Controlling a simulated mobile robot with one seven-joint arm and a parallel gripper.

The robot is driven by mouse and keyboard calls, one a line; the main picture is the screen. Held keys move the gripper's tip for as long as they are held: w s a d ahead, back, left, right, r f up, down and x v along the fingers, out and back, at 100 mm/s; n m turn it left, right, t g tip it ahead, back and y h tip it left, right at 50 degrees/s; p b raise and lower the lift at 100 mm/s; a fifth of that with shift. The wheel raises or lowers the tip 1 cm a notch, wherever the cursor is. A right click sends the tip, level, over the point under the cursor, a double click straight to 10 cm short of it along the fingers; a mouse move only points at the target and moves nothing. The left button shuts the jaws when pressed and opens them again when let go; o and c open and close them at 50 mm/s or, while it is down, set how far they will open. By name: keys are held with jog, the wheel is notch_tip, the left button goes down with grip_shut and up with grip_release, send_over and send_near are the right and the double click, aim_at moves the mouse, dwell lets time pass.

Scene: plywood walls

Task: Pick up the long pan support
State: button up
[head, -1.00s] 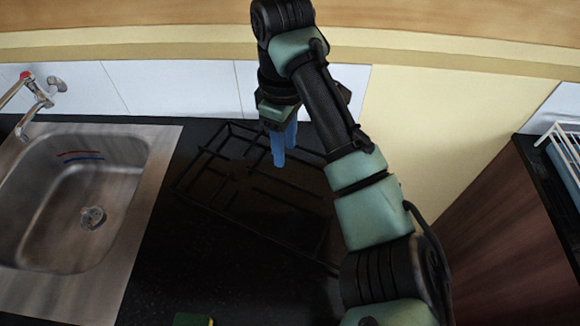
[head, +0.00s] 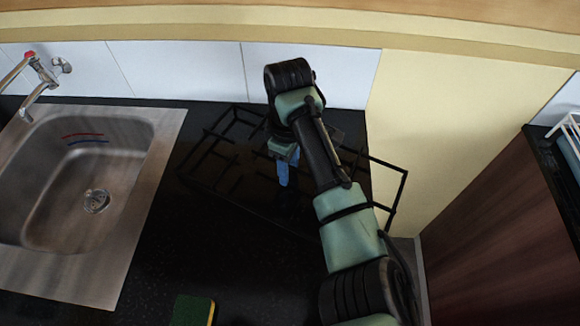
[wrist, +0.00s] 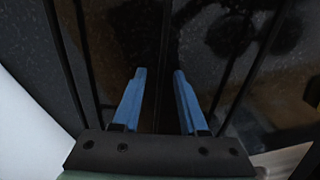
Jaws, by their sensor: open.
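The long pan support (head: 398,201) is a black wire grate at the back of the black counter, right of the sink. Its right end shows beyond the arm, against the cream wall, past the counter's edge. My arm hides part of its middle. My gripper (head: 284,180) is over its middle, with blue fingers pointing down. In the wrist view the fingers of my gripper (wrist: 160,75) are apart, and bars of the pan support (wrist: 67,65) run on both sides. A dark bar seems to run between the fingers; contact cannot be told.
A steel sink (head: 165,190) with a tap (head: 42,80) is at the left. A green and yellow sponge (head: 192,310) lies near the front. A tiled wall (head: 190,70) stands behind. A brown cabinet (head: 490,220) and a white rack (head: 570,135) are at the right.

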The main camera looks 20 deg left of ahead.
grip_shut()
jog(key=shift+w+r, duration=0.1)
jog(key=shift+r, duration=0.05)
dwell(1.3)
